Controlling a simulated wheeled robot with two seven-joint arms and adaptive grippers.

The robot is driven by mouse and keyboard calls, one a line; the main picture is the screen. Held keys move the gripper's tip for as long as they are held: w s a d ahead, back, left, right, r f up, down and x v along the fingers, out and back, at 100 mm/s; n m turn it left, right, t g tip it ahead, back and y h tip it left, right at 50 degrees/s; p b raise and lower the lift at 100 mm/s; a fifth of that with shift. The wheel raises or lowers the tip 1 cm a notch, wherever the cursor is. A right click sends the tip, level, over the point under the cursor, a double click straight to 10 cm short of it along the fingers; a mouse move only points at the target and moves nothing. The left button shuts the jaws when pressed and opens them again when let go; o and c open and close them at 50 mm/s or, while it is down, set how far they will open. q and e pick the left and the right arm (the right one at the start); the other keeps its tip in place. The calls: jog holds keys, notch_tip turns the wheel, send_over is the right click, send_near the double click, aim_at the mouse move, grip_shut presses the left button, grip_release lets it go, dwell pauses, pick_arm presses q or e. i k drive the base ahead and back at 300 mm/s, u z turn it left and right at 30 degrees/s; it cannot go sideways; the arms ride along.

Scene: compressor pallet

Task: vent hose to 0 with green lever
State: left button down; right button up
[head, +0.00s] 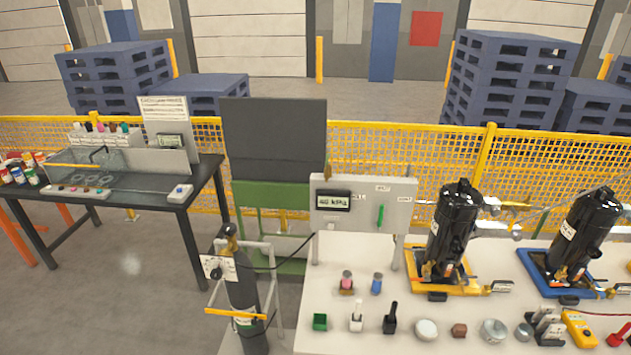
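The green lever (380,217) is on the front of a grey panel (345,222) that stands at the table's back left edge. The lever looks roughly upright, with small labels around it that are too small to read surely. A display (333,201) on the panel shows a number in kPa, not zero; its digits are blurred. A dark hose (290,262) runs from the panel's left side down toward a dark gas cylinder (243,295) on a trolley. Neither of my grippers is in the head view.
Two black compressors stand on the white table (325,285), one on a yellow base (445,285), one on a blue base (545,275). Several small parts and a yellow meter (579,328) lie along its front. A dark workbench (205,172) stands left. A yellow fence (400,150) runs behind.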

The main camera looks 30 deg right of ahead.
aim_at(379, 223)
jog(key=z, duration=1.35)
